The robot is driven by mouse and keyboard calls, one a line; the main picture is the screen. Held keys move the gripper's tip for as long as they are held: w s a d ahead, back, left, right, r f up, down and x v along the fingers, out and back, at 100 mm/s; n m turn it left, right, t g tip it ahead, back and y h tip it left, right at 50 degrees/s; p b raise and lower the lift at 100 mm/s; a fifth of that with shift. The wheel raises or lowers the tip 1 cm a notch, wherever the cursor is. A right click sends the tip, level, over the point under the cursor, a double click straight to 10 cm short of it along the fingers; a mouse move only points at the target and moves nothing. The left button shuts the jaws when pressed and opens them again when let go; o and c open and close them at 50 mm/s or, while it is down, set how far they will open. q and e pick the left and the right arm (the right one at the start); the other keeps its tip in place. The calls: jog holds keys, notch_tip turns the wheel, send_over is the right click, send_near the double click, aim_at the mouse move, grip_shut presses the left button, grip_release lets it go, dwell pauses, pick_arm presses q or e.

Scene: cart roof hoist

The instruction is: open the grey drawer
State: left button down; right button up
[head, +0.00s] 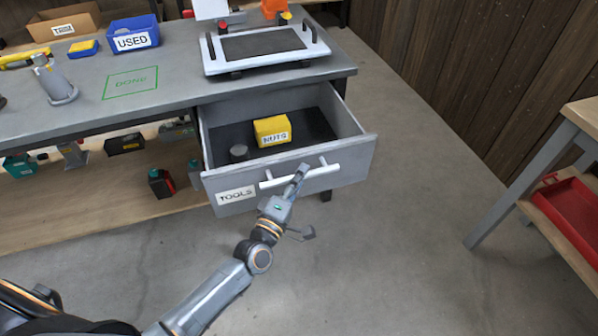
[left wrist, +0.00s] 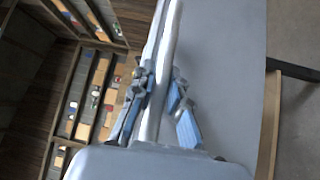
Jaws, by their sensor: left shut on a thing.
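The grey drawer (head: 285,187) under the workbench stands pulled out, with a label "TOOLS" on its front. A yellow box marked "NUTS" (head: 272,131) and a small dark round thing (head: 238,153) lie inside. The white bar handle (head: 325,170) runs across the drawer front. My left gripper (head: 299,176) is shut on the handle. In the left wrist view the handle (left wrist: 166,60) passes between the gripper's fingers (left wrist: 157,112). My right gripper is not in view.
The workbench top (head: 180,85) carries a white tray (head: 265,50), a blue bin marked "USED" (head: 134,34) and a green "DONE" outline. A side table with a red tray (head: 570,207) stands at the right. The floor between is clear.

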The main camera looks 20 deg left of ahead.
pick_arm(q)
jog(key=shift+s+d, duration=0.2)
jog(key=shift+s, duration=0.1)
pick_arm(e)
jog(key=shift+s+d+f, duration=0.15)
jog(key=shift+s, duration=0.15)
pick_arm(q)
jog(key=c, duration=1.3)
grip_release()
jog(key=v, duration=1.2)
